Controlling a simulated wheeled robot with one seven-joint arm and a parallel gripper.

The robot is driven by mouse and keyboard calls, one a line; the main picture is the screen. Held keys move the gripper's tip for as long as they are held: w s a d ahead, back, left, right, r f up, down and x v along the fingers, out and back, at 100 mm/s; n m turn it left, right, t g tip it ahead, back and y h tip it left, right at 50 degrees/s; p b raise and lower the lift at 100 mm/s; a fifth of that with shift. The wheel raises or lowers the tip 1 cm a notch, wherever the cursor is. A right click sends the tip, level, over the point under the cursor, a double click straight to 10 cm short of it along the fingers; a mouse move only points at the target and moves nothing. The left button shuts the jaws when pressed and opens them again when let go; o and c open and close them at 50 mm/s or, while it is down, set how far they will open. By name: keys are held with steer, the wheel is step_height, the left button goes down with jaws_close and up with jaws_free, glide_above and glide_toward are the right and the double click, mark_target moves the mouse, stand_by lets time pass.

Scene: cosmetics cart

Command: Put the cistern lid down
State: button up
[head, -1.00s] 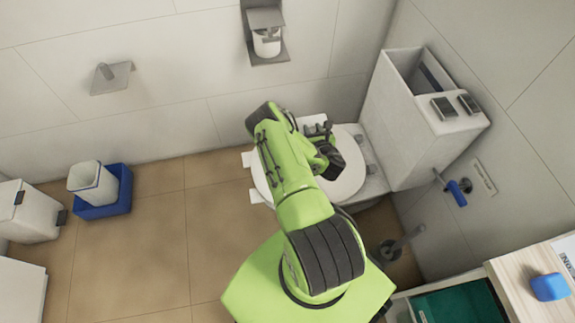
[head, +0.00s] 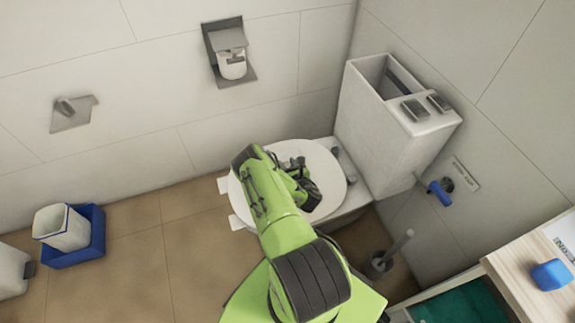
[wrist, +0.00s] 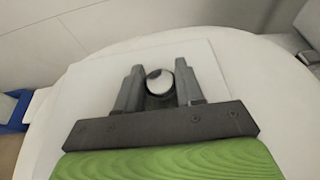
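The cistern lid (wrist: 92,92) is a flat white panel under my gripper in the wrist view, with a round dark-and-white knob (wrist: 159,82) on top. In the head view only its corners (head: 238,222) show clearly, sticking out left of the round white toilet seat (head: 325,165). It is over the toilet; whether it rests fully on the seat is hard to see. My gripper (wrist: 160,80) has its two grey fingers close against either side of the knob. In the head view my arm hides much of the lid. The cistern (head: 388,140) stands open-topped at the right.
Two small dark boxes (head: 414,110) stand on the cistern's front edge. A toilet brush (head: 382,261) is right of the bowl. A paper holder (head: 229,55) hangs on the back wall. A blue tray with a white bin (head: 62,228) is at left; a wooden-topped cart (head: 520,285) is front right.

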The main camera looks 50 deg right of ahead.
steer(key=o, duration=0.4)
steer(key=shift+r, duration=0.1)
